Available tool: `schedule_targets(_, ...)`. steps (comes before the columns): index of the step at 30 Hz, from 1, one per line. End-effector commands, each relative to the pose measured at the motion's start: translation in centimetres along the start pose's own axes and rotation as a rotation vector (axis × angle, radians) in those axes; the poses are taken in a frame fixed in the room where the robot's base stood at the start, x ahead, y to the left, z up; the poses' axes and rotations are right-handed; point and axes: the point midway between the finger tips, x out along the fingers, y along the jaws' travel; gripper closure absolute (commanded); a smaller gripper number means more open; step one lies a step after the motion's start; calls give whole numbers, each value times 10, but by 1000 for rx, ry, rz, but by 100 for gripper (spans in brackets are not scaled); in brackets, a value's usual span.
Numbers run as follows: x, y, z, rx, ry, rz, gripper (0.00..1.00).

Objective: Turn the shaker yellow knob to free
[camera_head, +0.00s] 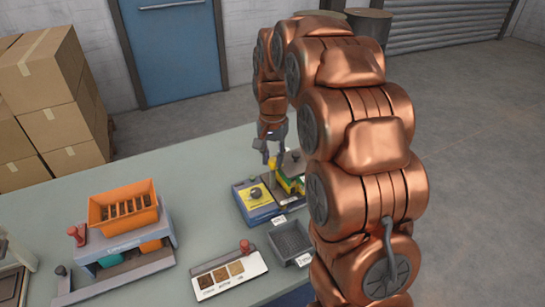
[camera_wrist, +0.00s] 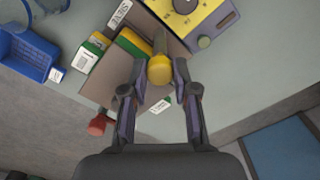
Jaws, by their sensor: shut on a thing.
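My gripper (camera_wrist: 160,70) has its two fingers on either side of a round yellow knob (camera_wrist: 160,72) in the wrist view and is shut on it. A grey stem or lever runs from the knob towards the brown plate of the unit. In the head view my gripper (camera_head: 274,160) points down at the back of the bench, beside the yellow and green part (camera_head: 289,181) of the unit. There the knob cannot be made out clearly. A yellow panel with a black dial (camera_head: 255,193) is just left of it. It also shows at the top of the wrist view (camera_wrist: 187,6).
Yellow-green blocks (camera_wrist: 133,43) and a SIEVE label (camera_wrist: 119,13) lie close to the knob. A red knob (camera_wrist: 99,124) is near my left finger. A grey mesh tray (camera_head: 290,241), sample board (camera_head: 229,275) and orange bin (camera_head: 123,208) stand on the bench. Bare bench lies between them.

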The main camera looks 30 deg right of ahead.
Motion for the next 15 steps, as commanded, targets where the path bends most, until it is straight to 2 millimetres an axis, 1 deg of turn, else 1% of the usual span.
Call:
schedule_targets(8,3,-1,0,-94,2,-3,100)
schedule_targets(15,4,-1,0,-283,4,-3,100)
